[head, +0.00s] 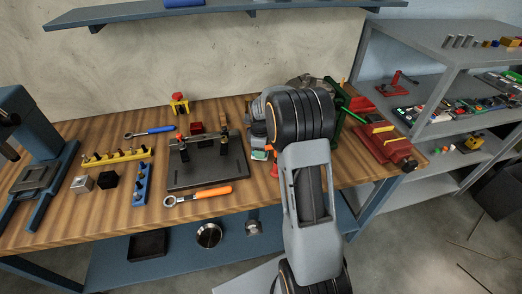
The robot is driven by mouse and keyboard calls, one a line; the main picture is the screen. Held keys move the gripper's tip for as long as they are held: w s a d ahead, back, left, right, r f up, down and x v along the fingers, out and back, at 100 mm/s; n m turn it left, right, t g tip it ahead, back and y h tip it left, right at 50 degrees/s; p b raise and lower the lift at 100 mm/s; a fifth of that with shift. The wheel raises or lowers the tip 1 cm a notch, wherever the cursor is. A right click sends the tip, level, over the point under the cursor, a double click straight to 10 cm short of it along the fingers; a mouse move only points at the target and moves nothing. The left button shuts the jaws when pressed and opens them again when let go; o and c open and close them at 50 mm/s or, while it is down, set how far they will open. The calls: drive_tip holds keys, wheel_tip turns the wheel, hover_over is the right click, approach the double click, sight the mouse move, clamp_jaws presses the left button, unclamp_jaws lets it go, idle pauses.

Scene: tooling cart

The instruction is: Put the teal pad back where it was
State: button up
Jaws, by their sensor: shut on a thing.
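My gripper (258,142) is at the right edge of the dark fixture plate, partly hidden by my own arm. It is shut on a small teal pad (260,155), of which only a little shows below the fingers, beside orange-red bits. Whether the pad touches anything beneath is too small to tell. The dark fixture plate (205,172) lies on the wooden bench to the left, with black posts and clamps on it. The spot where the pad was before cannot be told from this view.
An orange-handled tool (212,192) lies in front of the plate, a blue-handled one (158,130) behind left. A yellow rack (116,156) and blue rack (142,184) stand left. Red fixtures (385,143) stand right. My arm covers the bench's middle right.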

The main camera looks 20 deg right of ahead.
drive_tip(key=shift+f, duration=0.2)
drive_tip(key=o, duration=0.9)
wheel_tip(320, 180, up, 14)
drive_tip(key=s+a+m, duration=0.1)
drive_tip(key=s+a, duration=0.1)
drive_tip(key=s+a+m+t, duration=0.2)
drive_tip(key=s+a+m, duration=0.2)
drive_tip(key=s, duration=0.6)
drive_tip(key=s+a+m+t, duration=0.1)
drive_tip(key=s+a+m, duration=0.3)
drive_tip(key=s, duration=0.6)
drive_tip(key=shift+a+m+t, duration=0.4)
drive_tip(key=shift+m, duration=0.7)
